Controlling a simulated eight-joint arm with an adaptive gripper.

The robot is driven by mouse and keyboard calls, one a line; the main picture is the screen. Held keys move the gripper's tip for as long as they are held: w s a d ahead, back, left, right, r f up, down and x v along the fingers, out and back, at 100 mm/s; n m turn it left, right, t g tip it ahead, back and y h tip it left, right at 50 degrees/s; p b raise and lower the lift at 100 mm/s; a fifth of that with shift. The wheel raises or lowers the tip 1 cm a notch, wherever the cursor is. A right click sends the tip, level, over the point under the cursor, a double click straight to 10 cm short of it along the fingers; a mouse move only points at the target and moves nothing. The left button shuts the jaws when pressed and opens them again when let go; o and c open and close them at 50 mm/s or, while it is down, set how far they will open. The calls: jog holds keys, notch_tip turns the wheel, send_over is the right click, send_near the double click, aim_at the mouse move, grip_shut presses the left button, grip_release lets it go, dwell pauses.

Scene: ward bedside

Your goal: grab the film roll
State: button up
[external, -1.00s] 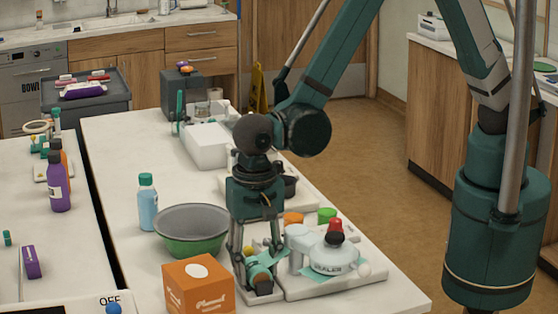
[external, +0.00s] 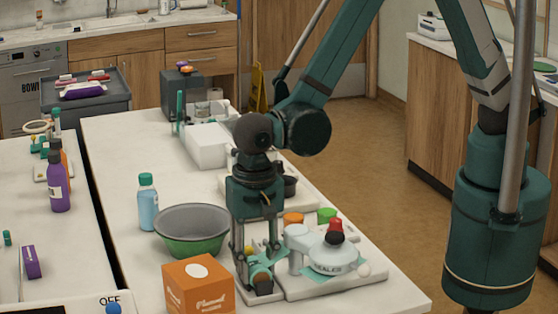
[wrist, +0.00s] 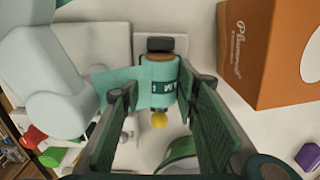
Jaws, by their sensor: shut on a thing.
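The film roll (wrist: 160,84) is a small teal roll with a dark lettered band and a dark end cap. In the wrist view it lies between the fingers of my gripper (wrist: 158,98), with a teal flap out to the left. In the external view my gripper (external: 262,276) points straight down at the table and is shut on the roll (external: 262,260), low over a pale tray. The fingers partly hide the roll there, and I cannot tell whether it still touches the tray.
An orange box (external: 198,287) stands close by at the left front, and a grey-green bowl (external: 190,230) behind it. A blue bottle (external: 148,203) stands farther left.

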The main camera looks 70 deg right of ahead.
aim_at(256, 262)
jog(key=shift+r, duration=4.95)
